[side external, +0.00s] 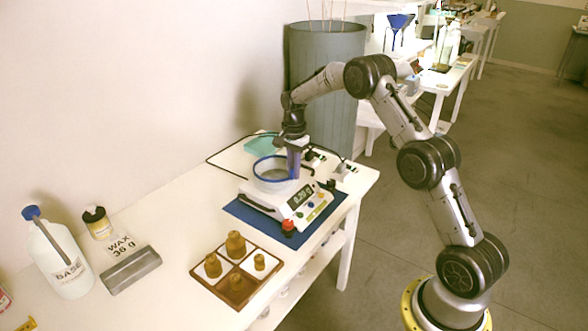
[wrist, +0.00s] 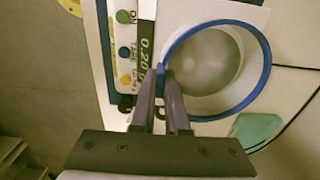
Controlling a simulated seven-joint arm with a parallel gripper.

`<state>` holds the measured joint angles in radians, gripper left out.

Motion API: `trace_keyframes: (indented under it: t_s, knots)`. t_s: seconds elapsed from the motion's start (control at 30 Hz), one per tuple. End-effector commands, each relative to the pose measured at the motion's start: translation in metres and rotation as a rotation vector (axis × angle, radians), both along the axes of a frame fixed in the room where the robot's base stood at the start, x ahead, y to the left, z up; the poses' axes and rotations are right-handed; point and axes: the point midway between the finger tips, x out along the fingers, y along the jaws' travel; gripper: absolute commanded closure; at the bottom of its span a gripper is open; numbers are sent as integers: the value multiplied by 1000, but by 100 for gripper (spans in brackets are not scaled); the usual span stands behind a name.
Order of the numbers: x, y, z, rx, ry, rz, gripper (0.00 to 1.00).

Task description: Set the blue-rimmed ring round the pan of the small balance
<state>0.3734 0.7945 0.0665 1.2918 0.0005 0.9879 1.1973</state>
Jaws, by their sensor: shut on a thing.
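The ring has a blue rim (side external: 256,163) and a pale, see-through-looking wall. It is at the small balance (side external: 262,198), over or around its pan, and looks roughly level. In the wrist view the blue rim (wrist: 268,62) encircles the grey pan (wrist: 203,60), which lies a little off-centre inside it. I cannot tell whether the ring's lower edge touches the balance. My gripper (side external: 293,172) points down and is shut on the ring's wall, on the display side. Its fingertips (wrist: 166,78) pinch the rim in the wrist view.
The balance stands on a blue mat (side external: 246,213). A teal dish (side external: 262,145) and a dark cable lie behind. A grey bar (side external: 131,270), a wax card and a white bottle (side external: 59,262) are at left.

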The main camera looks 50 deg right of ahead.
Motion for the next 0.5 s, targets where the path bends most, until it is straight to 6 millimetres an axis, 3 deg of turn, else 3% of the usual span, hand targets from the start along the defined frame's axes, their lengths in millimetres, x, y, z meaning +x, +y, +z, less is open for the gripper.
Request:
trace_keyframes:
  t_s: [0.3,0.33,0.5]
  knots:
    - [0,0,-6,-1,-1,0,100]
    - [1,0,-5,-1,-2,0,83]
    - [0,0,-5,0,-1,0,53]
